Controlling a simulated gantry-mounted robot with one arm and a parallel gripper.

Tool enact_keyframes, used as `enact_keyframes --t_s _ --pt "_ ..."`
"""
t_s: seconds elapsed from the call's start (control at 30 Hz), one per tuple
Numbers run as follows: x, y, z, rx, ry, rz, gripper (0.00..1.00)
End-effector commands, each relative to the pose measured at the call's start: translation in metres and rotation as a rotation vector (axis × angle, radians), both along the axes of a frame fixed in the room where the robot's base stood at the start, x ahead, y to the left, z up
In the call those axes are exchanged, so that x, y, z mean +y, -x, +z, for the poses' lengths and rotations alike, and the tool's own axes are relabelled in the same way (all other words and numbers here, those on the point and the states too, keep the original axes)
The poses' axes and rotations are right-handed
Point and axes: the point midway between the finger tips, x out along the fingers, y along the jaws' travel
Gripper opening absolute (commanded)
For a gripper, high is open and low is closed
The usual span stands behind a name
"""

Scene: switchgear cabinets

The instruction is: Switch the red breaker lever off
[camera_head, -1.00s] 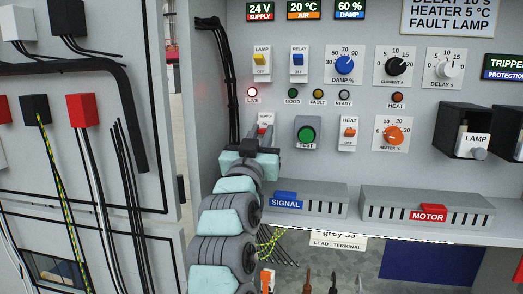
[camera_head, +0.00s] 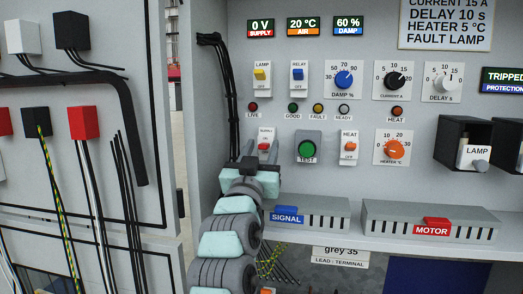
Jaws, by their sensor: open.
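The red breaker lever (camera_head: 264,146) is on a white switch plate labelled SUPPLY (camera_head: 267,136) at the left of the panel's lower control row. The lever sits in the lower part of its plate. The supply display (camera_head: 261,28) above reads 0 V, and the LIVE lamp (camera_head: 253,107) is dark red. My gripper (camera_head: 258,158) is just below and in front of the plate, with its fingers pointing at the panel. It is open, and it looks apart from the lever, though the exact gap cannot be told. My wrist hides the plate's bottom edge.
A yellow LAMP switch (camera_head: 260,75) and blue RELAY switch (camera_head: 298,75) are above. The green TEST button (camera_head: 307,149) and orange HEAT switch (camera_head: 350,147) are to the right. The SIGNAL duct (camera_head: 325,215) sticks out below. Black cables (camera_head: 232,90) run down at the left.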

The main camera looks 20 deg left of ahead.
Motion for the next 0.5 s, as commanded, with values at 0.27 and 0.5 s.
enact_keyframes --t_s 0.27,0.5 --pt "-0.003 0.017 -0.009 -0.003 0.001 0.001 0.42" --pt "-0.009 0.055 -0.025 -0.002 0.001 0.000 0.42"
